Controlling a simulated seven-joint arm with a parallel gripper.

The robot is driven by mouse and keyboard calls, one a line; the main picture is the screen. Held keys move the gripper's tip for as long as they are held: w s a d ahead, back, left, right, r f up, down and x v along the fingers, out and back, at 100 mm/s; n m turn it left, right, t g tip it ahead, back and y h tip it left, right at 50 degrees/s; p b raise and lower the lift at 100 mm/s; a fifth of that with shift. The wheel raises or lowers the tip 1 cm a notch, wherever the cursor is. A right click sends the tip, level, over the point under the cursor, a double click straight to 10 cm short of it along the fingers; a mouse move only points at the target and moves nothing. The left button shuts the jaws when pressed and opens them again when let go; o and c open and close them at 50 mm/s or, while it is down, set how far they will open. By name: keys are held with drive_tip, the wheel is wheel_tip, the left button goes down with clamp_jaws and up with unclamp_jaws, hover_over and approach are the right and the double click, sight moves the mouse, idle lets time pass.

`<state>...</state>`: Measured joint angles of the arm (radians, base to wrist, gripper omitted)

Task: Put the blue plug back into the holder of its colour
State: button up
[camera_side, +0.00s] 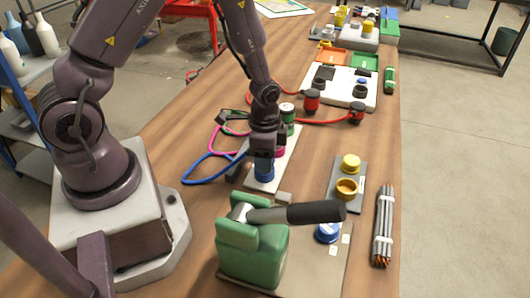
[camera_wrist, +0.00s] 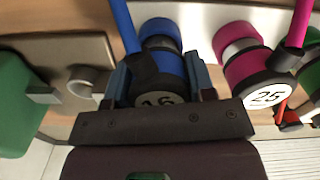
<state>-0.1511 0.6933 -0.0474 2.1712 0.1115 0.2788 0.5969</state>
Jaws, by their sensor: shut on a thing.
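My gripper (camera_side: 264,156) is shut on the blue plug (camera_wrist: 168,66), whose dark cap carries the number 16. In the side view a blue part (camera_side: 264,172) shows just under the jaws, at the near end of the white holder strip (camera_side: 262,186). In the wrist view the plug lines up with a blue holder (camera_wrist: 158,27), with a greyish band between them. I cannot tell whether it is fully seated. A blue cable (camera_side: 200,180) loops off to the left. The pink plug (camera_wrist: 254,66), marked 25, stands beside it, with a green plug (camera_side: 287,113) farther along.
A green clamp-like body (camera_side: 252,252) with a black handle (camera_side: 300,213) stands close in front. A plate with yellow caps (camera_side: 350,162) is to the right. Red plugs (camera_side: 311,99) with a red cable lie behind. A blue cap (camera_side: 327,232) and bundled rods (camera_side: 383,228) are near the front.

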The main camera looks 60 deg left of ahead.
drive_tip(key=shift+f, duration=0.2)
drive_tip(key=o, duration=1.1)
wheel_tip(320, 180, up, 13)
